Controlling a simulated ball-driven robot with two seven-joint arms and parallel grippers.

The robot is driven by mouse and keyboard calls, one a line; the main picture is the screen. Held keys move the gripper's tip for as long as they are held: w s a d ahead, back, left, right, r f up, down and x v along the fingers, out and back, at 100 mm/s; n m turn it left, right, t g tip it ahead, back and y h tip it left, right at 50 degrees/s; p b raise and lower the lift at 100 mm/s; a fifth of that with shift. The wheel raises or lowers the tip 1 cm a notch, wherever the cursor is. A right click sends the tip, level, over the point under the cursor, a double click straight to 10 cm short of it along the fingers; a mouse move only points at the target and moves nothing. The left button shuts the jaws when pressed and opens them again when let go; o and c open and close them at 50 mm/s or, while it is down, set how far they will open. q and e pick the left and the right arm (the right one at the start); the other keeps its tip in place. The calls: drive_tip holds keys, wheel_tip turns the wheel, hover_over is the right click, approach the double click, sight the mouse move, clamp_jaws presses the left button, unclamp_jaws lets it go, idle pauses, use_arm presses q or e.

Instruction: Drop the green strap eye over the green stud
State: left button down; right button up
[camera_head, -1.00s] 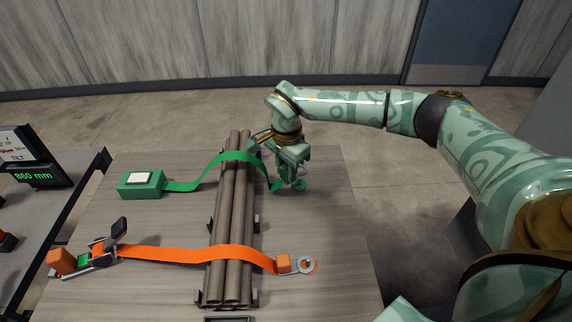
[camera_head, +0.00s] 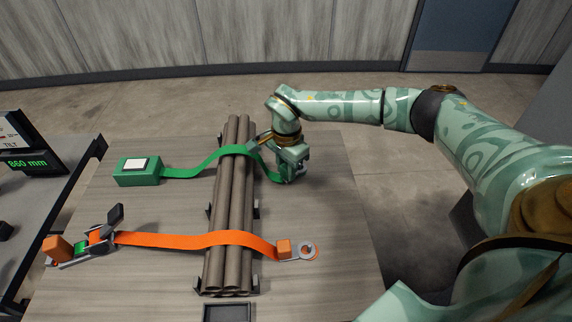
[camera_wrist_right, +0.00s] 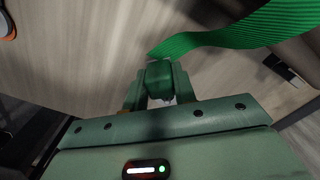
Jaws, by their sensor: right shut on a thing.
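The green strap (camera_head: 208,163) runs from a green box (camera_head: 138,172) over the pipe bundle to my right gripper (camera_head: 290,172). In the right wrist view the gripper (camera_wrist_right: 160,88) is shut on the green block (camera_wrist_right: 159,74) at the strap's end. The ribbed strap (camera_wrist_right: 235,30) leaves to the upper right there. The strap eye is hidden behind the block and fingers. The green stud cannot be made out; the gripper covers the tabletop right of the pipes. Whether the eye touches the stud cannot be told. My left gripper is not in view.
Brown pipes (camera_head: 232,205) lie in dark brackets across the table. An orange strap (camera_head: 175,239) crosses them, from a ratchet buckle (camera_head: 92,240) to an orange end block (camera_head: 284,248) and round metal eye (camera_head: 308,251). A tilt display (camera_head: 30,165) stands left.

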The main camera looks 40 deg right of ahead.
drive_tip(key=o, duration=1.1)
drive_tip(key=shift+c, duration=0.2)
use_arm(q)
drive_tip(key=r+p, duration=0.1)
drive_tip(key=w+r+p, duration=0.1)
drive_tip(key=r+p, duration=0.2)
drive_tip(key=p, duration=0.1)
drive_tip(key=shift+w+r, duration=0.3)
use_arm(e)
wheel_tip(320, 180, up, 16)
drive_tip(key=shift+r, duration=0.1)
